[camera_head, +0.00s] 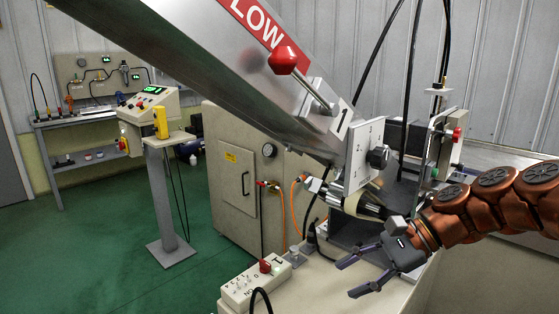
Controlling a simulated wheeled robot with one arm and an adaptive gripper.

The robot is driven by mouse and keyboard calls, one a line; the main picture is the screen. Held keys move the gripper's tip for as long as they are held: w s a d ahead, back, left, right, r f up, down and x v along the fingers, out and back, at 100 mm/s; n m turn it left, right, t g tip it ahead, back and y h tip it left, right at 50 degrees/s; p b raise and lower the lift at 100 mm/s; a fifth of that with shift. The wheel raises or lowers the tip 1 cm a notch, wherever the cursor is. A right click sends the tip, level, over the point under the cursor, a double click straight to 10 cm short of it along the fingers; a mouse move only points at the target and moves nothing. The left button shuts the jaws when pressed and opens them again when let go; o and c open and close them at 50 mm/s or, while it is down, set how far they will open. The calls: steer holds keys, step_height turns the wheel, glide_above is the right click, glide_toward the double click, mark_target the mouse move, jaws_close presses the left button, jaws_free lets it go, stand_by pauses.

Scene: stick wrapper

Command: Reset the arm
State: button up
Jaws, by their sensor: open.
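My arm (490,205) is orange-brown and reaches in from the right edge. My gripper (350,276) is at its end, grey with purplish fingers. The fingers are spread apart, point to the lower left and hold nothing. The gripper is over the cream machine top, in front of a dark block under the machine head. How high it is above the top is hard to tell.
A lever with a red knob (283,60) sits on the sloping metal chute (200,60). A white plate with a black knob (379,157) is just above my gripper. A switch box (257,284) lies to the left. Green floor (110,230) is open at far left.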

steer(key=s+a+f+n+h, duration=0.1)
steer(key=s+f+n, duration=0.1)
steer(key=s, duration=0.1)
steer(key=s+a+f+n+g+h, duration=0.1)
steer(key=s+f+n+h, duration=0.1)
steer(key=s, duration=0.2)
steer(key=s+a+f+n+g+h, duration=0.1)
steer(key=s+f+n+h, duration=0.1)
steer(key=s+f, duration=0.1)
steer(key=shift+s+a+f, duration=0.1)
steer(key=shift+s, duration=0.55)
steer(key=s+d+f+n+g+h, duration=0.1)
steer(key=s+d+f+n+h, duration=0.25)
steer(key=s, duration=0.25)
steer(key=s+d+f+n+h, duration=0.2)
steer(key=s+d+f+n, duration=0.15)
steer(key=s, duration=0.35)
step_height(320, 180, up, 19)
steer(key=w+t+p, duration=0.1)
steer(key=p, duration=1.7)
steer(key=shift+d, duration=0.3)
steer(key=shift+d+f, duration=0.1)
steer(key=shift+f, duration=0.05)
